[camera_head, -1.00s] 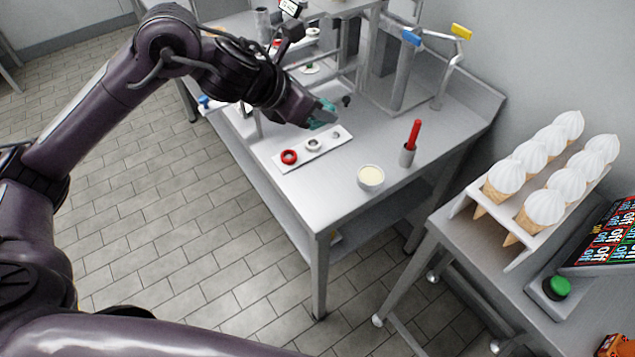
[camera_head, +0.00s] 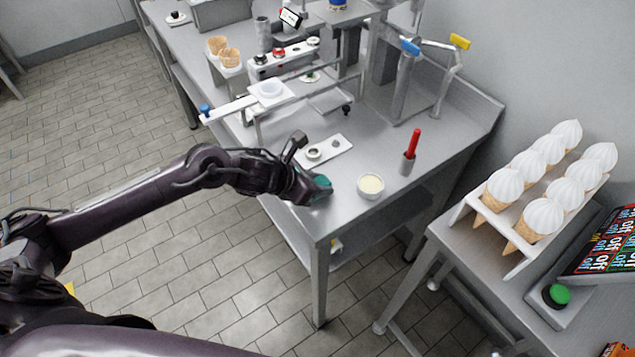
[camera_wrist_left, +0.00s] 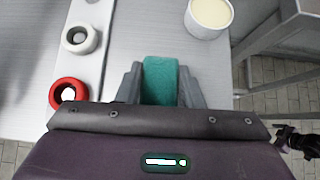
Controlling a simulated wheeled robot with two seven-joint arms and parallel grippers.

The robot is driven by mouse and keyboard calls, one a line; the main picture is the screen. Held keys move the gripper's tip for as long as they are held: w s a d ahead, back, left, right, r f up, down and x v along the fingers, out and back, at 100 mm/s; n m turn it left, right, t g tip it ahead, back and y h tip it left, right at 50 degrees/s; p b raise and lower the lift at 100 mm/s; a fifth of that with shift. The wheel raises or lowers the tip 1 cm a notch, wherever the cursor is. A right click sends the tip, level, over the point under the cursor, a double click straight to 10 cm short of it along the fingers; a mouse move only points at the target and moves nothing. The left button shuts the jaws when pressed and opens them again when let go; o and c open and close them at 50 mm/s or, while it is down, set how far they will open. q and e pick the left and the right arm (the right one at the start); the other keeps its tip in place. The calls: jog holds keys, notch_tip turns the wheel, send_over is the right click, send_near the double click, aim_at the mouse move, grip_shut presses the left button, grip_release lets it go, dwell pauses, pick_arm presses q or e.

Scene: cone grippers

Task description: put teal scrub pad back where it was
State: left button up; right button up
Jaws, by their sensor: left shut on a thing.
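The teal scrub pad (camera_wrist_left: 160,80) is held between the two fingers of my left gripper (camera_wrist_left: 160,88) in the left wrist view. In the head view the pad (camera_head: 322,184) shows at the tip of my left gripper (camera_head: 312,188), over the front part of the steel table (camera_head: 345,215). I cannot tell whether the pad touches the table top.
A cup of cream-coloured stuff (camera_head: 370,187) stands just right of the pad. A white strip (camera_head: 335,148) with rings lies behind; its red ring (camera_wrist_left: 68,92) shows in the left wrist view. A red-handled tool in a holder (camera_head: 410,153) stands further right.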

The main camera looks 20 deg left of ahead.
pick_arm(q)
jog(key=shift+f, duration=0.3)
jog(key=shift+f, duration=0.15)
jog(key=o, duration=0.9)
jog(key=shift+c, duration=0.2)
jog(key=shift+o, duration=0.7)
